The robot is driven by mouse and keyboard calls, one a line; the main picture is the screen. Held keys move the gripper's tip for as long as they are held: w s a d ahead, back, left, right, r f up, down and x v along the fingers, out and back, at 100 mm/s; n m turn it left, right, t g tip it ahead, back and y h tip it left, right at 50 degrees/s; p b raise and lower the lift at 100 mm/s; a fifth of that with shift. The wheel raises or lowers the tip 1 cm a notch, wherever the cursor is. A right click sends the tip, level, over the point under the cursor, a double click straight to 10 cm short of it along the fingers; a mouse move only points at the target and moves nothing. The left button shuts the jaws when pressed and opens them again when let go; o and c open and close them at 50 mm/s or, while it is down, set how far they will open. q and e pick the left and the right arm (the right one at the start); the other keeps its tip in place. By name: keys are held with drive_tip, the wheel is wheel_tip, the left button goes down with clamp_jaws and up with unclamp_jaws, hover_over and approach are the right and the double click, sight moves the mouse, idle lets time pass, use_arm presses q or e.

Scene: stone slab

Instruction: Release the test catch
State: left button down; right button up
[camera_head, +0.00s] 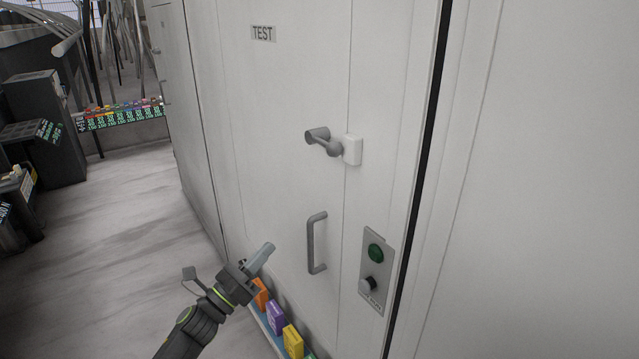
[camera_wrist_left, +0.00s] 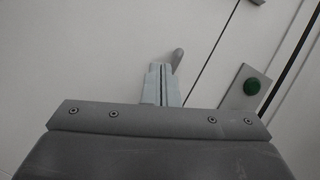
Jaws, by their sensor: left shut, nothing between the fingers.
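The cabinet door marked TEST (camera_head: 263,33) is white and shut. A grey lever catch (camera_head: 322,139) with a white base block (camera_head: 352,150) sits on its upper part, beside the door seam. Below it is a grey vertical pull handle (camera_head: 312,243); its rounded end shows in the left wrist view (camera_wrist_left: 178,56), just past my fingers. My left gripper (camera_head: 265,250) is shut and empty, low and to the left of the pull handle, apart from the catch. In the left wrist view its fingers (camera_wrist_left: 162,85) are together. My right gripper is not in view.
A grey panel (camera_head: 376,271) with a green button (camera_head: 376,252) and a dark knob is right of the handle. Coloured boxes (camera_head: 276,318) stand on a low shelf below my left gripper. Open floor (camera_head: 110,240) lies left; shelves and racks stand behind.

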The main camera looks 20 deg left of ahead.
use_arm(q)
drive_tip(key=s+d+r+m+g+h, duration=0.1)
drive_tip(key=d+r+m+h, duration=0.1)
drive_tip(key=r+m, duration=0.3)
drive_tip(key=s+d+r+m+g+h, duration=0.2)
drive_tip(key=r+m+h, duration=0.3)
drive_tip(key=r+m, duration=0.1)
drive_tip(key=shift+s+d+m+h, duration=0.25)
drive_tip(key=shift+d+m+h, duration=0.05)
drive_tip(key=shift+d+m, duration=0.1)
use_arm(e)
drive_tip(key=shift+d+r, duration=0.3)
